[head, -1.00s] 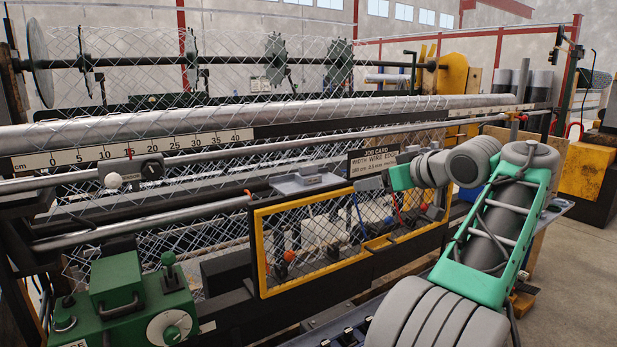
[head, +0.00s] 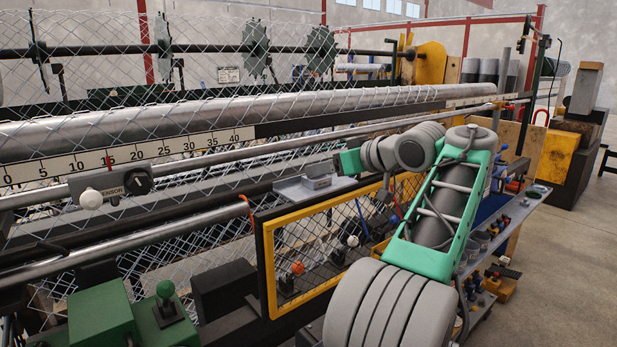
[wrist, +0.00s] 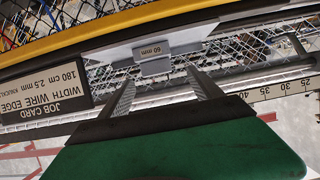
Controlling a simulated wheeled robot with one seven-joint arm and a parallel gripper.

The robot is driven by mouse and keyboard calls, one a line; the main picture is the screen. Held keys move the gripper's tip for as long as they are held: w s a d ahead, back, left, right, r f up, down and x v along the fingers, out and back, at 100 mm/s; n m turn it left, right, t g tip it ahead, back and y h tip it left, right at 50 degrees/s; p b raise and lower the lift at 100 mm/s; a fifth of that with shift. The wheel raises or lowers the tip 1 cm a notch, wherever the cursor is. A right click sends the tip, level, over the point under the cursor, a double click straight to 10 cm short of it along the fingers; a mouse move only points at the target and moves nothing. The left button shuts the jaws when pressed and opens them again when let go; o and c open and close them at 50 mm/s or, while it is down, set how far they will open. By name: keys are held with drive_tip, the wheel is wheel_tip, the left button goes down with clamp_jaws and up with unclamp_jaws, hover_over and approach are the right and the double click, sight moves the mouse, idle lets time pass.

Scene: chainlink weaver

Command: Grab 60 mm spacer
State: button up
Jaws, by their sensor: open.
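The 60 mm spacer is a small grey block (head: 318,177) standing on a pale metal tray (head: 288,191) above the yellow-framed mesh guard.
A job card (wrist: 45,98) hangs close to one finger in the wrist view. The yellow guard frame (head: 335,219) and mesh lie below the tray. A steel rail and a centimetre scale (head: 130,155) run behind. Open floor (head: 570,260) lies at the right.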

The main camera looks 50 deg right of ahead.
drive_tip(key=x, duration=0.4)
drive_tip(key=p+x, duration=0.1)
drive_tip(key=x, duration=0.1)
drive_tip(key=shift+d+r, duration=0.1)
drive_tip(key=shift+d, duration=0.2)
drive_tip(key=shift+s, duration=0.1)
clamp_jaws()
